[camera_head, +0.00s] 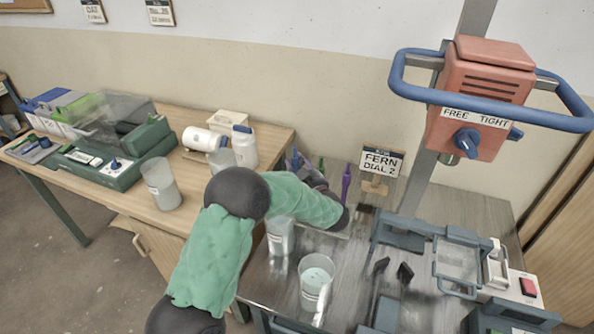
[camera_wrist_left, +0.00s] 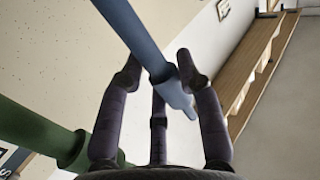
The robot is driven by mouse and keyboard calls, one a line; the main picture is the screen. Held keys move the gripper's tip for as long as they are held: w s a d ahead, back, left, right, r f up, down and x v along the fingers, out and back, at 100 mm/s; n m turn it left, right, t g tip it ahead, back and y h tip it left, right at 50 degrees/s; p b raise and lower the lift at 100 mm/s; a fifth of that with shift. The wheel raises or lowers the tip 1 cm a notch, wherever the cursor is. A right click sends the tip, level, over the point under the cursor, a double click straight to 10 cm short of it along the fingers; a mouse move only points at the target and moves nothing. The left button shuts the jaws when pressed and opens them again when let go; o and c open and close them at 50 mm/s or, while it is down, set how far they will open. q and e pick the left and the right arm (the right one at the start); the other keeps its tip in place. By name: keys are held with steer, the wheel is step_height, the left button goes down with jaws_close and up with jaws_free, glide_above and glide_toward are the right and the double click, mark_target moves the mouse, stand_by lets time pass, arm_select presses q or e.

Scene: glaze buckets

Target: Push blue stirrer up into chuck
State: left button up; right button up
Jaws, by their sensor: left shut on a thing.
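My left gripper (camera_head: 313,178) is at the stirrer rack at the back of the metal bench, partly hidden behind my own arm. In the left wrist view its dark fingers (camera_wrist_left: 160,72) are shut on the blue stirrer (camera_wrist_left: 143,45), which runs slanting between them. The blue stirrer (camera_head: 293,158) shows only as a small piece in the head view. The chuck (camera_head: 447,158) is under the orange mixer head (camera_head: 487,95), well to the right of and above the gripper. The mixer's blue knob (camera_head: 467,142) sits below a FREE / TIGHT label.
A green stirrer (camera_head: 321,164) and a purple stirrer (camera_head: 346,182) stand close beside the gripper. The sign FERN DIAL 2 (camera_head: 381,162) stands to their right. A cup (camera_head: 316,278) and a clamp frame (camera_head: 456,265) occupy the bench front. A blue guard bar (camera_head: 490,122) surrounds the mixer head.

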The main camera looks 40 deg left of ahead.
arm_select(q)
step_height(320, 180, up, 9)
steer(key=shift+f+p, duration=0.2)
steer(key=shift+p, duration=0.95)
jaws_close()
step_height(320, 180, up, 8)
steer(key=shift+r, duration=0.2)
arm_select(e)
steer(key=shift+r, duration=1.25)
